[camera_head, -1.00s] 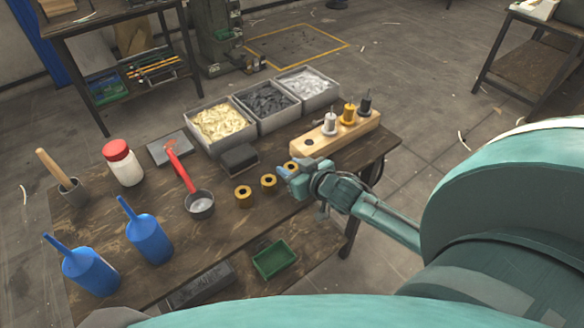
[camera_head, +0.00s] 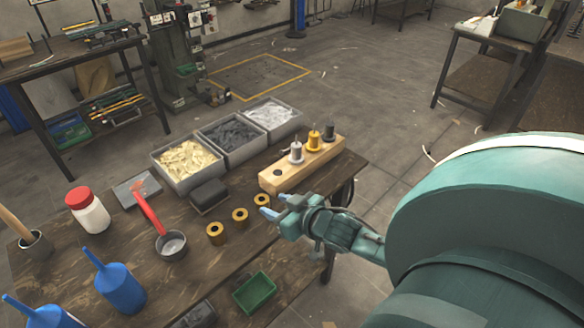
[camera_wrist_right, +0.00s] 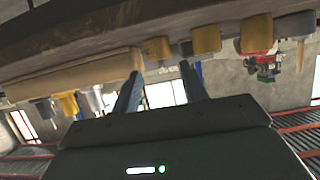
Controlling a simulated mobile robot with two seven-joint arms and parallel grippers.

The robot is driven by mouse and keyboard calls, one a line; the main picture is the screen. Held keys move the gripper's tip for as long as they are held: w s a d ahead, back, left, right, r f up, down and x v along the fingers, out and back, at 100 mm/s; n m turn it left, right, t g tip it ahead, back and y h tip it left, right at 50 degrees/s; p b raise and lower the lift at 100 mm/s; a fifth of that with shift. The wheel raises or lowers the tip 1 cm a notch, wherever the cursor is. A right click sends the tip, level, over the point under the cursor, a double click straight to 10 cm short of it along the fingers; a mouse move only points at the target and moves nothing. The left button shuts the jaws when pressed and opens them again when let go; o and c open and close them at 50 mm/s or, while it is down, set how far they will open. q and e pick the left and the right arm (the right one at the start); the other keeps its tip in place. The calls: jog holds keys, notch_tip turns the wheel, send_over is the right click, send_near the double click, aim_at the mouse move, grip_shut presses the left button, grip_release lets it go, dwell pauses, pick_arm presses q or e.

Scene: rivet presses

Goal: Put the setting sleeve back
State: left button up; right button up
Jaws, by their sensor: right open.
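Three short brass-yellow sleeves stand in a slanting row on the wooden table: a near one (camera_head: 215,233), a middle one (camera_head: 240,214) and a far one (camera_head: 261,200). Which is the setting sleeve I cannot tell. My right gripper (camera_head: 275,205) is open and empty, just right of the far sleeve. In the right wrist view the far sleeve (camera_wrist_right: 157,48) shows beyond the gap between my fingers (camera_wrist_right: 160,90). A wooden block (camera_head: 268,184) holds a silver piece (camera_head: 296,153), a yellow piece (camera_head: 314,141) and a dark piece (camera_head: 330,132); its near-end hole is empty. My left gripper is out of view.
Bins of yellowish (camera_head: 158,165), dark (camera_head: 205,142) and light pieces (camera_head: 247,122) line the back.

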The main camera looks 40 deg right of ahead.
jog(key=v, duration=0.6)
jog(key=s+a+f+n+g+y+p, duration=0.1)
jog(key=s+a+f, duration=0.3)
jog(key=a, duration=0.4)
jog(key=s+a+f+n+g+y, duration=0.1)
jog(key=s+a+f, duration=0.3)
jog(key=a, duration=0.5)
jog(key=shift+f+g+p, duration=0.2)
jog(key=shift+g+p, duration=0.15)
jog(key=shift+g, duration=0.05)
